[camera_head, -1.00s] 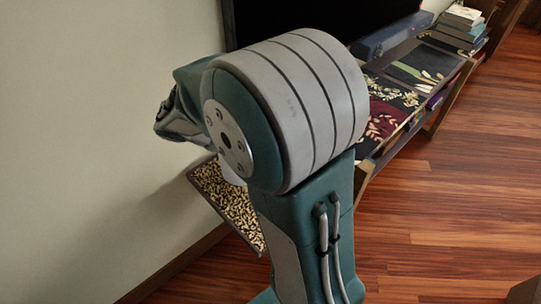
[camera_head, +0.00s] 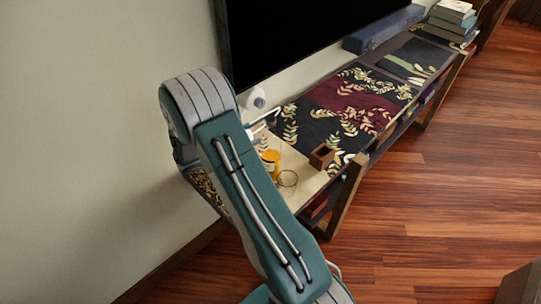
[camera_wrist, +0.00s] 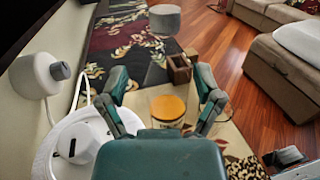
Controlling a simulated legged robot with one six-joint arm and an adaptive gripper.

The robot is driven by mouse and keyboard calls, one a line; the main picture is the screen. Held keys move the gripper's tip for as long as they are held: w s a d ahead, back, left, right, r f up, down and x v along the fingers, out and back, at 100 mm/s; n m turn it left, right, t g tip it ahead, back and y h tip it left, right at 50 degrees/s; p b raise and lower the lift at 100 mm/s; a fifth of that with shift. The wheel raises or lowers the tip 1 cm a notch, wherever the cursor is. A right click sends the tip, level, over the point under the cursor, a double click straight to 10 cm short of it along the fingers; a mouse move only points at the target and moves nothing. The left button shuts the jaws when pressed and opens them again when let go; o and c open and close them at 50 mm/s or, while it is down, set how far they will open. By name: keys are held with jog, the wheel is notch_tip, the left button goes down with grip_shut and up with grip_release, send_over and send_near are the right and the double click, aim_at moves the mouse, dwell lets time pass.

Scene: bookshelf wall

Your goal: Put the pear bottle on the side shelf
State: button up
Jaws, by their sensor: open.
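A bottle with yellow-orange contents (camera_head: 271,160), which I take to be the pear bottle, stands on the pale board at the near end of the low bench. In the wrist view the bottle (camera_wrist: 168,108) is between the spread fingers of my gripper (camera_wrist: 162,88). The gripper is open, and I cannot tell whether a finger touches the bottle. My arm hides the gripper in the head view. A leopard-patterned surface (camera_head: 203,184), perhaps the side shelf, shows at the left near the wall, partly hidden by my arm. It also shows in the wrist view (camera_wrist: 243,166).
A clear glass (camera_head: 288,179) stands close beside the bottle. A brown wooden box (camera_head: 321,156) is just beyond. A round white device (camera_wrist: 78,147) and a white wall-side device (camera_wrist: 38,74) with cables are left of the gripper. The black screen (camera_head: 310,40) overhangs the bench.

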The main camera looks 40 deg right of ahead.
aim_at(272, 128)
jog(key=d, duration=0.2)
jog(key=s+d, duration=0.1)
jog(key=d, duration=0.3)
jog(key=shift+s+d+f, duration=0.1)
jog(key=shift+s+d, duration=0.15)
jog(key=shift+s, duration=0.15)
grip_shut()
